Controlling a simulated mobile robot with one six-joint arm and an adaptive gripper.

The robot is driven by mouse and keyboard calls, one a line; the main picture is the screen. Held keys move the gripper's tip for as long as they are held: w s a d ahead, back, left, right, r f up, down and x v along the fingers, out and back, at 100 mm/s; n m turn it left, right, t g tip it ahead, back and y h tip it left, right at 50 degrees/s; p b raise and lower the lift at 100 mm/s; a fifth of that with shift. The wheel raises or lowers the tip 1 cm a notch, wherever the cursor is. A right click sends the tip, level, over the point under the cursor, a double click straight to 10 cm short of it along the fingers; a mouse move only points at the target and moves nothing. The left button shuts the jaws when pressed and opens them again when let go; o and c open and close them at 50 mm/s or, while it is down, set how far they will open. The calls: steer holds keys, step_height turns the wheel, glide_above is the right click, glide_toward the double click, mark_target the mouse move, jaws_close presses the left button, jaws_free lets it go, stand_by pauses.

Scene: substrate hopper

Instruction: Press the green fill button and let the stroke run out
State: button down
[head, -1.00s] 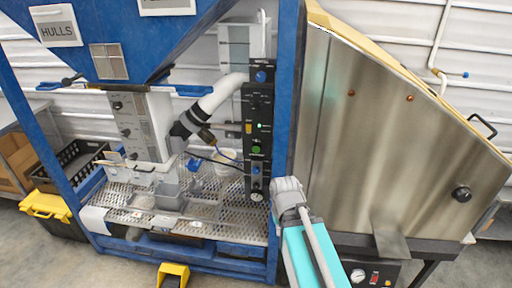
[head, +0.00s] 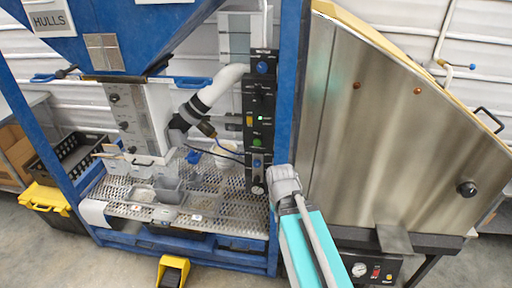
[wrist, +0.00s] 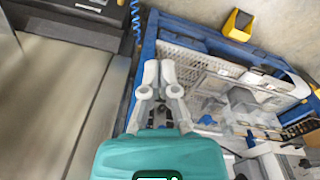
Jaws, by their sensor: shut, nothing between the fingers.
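The green fill button (head: 258,142) sits on the black control panel (head: 250,98), which is fixed to the blue frame's right side in the head view. A blue knob is above it and a blue part below it. My gripper (wrist: 159,68) shows in the wrist view with its two grey fingers close together and nothing between them. In the head view my arm comes up from the bottom right, and its grey end is below and right of the button, apart from it. The fingertips are hidden in the head view. I cannot make out the button in the wrist view.
The blue frame post (head: 287,110) stands just right of the panel, with a large steel cabinet (head: 390,140) beyond it. A white hose (head: 222,90) runs left of the panel. A perforated tray (head: 222,207) lies below. A yellow pedal (head: 172,271) is on the floor.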

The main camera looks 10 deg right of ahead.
mark_target(257, 143)
steer(key=w+d+f+n+t+h+b, duration=0.2)
steer(key=w+n+t+h+b, duration=0.15)
steer(key=w+n+b, duration=0.4)
steer(key=w+d+f+n+t+h+b, duration=0.25)
steer(key=w+n+t+b, duration=0.2)
steer(key=w, duration=0.65)
steer(key=w+a+r+n+t+b, duration=0.1)
steer(key=w+a+n+t+b, duration=0.7)
steer(key=w+n, duration=0.5)
steer(key=a+n, duration=0.2)
steer(key=n, duration=0.4)
steer(key=shift+r+n, duration=0.3)
steer(key=shift+r, duration=0.05)
steer(key=shift+w+d, duration=0.1)
steer(key=shift+w, duration=0.05)
steer(key=x, duration=1.3)
steer(key=shift+w+b, duration=0.35)
steer(key=shift+b, duration=0.05)
steer(key=shift+w, duration=0.1)
